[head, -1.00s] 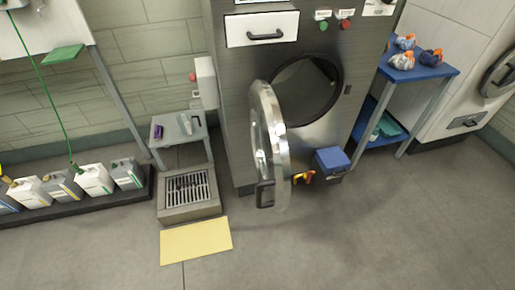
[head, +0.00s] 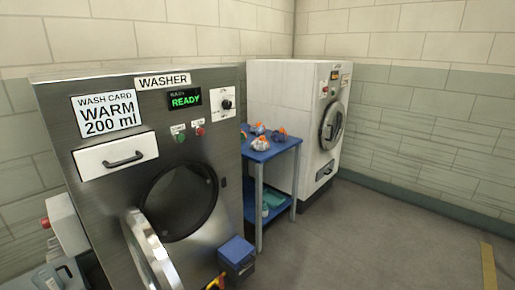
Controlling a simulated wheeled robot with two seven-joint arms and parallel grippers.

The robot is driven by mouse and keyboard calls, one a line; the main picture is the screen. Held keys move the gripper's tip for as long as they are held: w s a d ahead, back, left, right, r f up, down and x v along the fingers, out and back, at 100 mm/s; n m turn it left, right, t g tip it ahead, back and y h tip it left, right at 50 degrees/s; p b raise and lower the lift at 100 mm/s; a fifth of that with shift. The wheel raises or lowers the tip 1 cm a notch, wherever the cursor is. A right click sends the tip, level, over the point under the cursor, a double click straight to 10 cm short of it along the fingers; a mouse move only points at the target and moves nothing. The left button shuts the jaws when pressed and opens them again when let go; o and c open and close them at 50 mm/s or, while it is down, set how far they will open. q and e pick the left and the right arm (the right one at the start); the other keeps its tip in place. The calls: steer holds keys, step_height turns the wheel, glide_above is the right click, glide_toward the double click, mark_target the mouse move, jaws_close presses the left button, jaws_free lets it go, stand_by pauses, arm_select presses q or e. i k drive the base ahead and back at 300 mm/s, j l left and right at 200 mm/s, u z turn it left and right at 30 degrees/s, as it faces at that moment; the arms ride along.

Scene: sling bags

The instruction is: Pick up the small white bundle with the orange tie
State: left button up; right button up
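Three small bundles with orange ties sit close together on the top of a blue two-level stand (head: 284,147), right of the washer. The front-left bundle (head: 261,143) looks white to pale grey. The bundle behind it (head: 257,129) looks pale bluish, and the right one (head: 279,134) looks darker. They are small in the head view, so exact colours are hard to tell. Neither of my grippers shows in the head view.
The washer (head: 60,130) has its round door (head: 150,255) swung open toward me. A blue box (head: 236,253) stands out at its lower right. A white machine (head: 290,85) stands behind the stand. Floor (head: 380,240) at right is clear.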

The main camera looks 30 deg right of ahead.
mark_target(260, 144)
steer(key=i+l, duration=0.15)
steer(key=l, duration=0.25)
steer(key=i+l+u, duration=0.1)
steer(key=l, duration=0.3)
steer(key=i+l, duration=0.15)
steer(key=l, duration=0.3)
steer(key=i+l, duration=0.1)
steer(key=l, duration=0.3)
steer(key=i+l+u, duration=0.1)
steer(key=l, duration=0.3)
steer(key=i+l, duration=0.15)
steer(key=l, duration=0.3)
steer(key=i+l, duration=0.1)
steer(key=l, duration=0.3)
steer(key=u, duration=0.05)
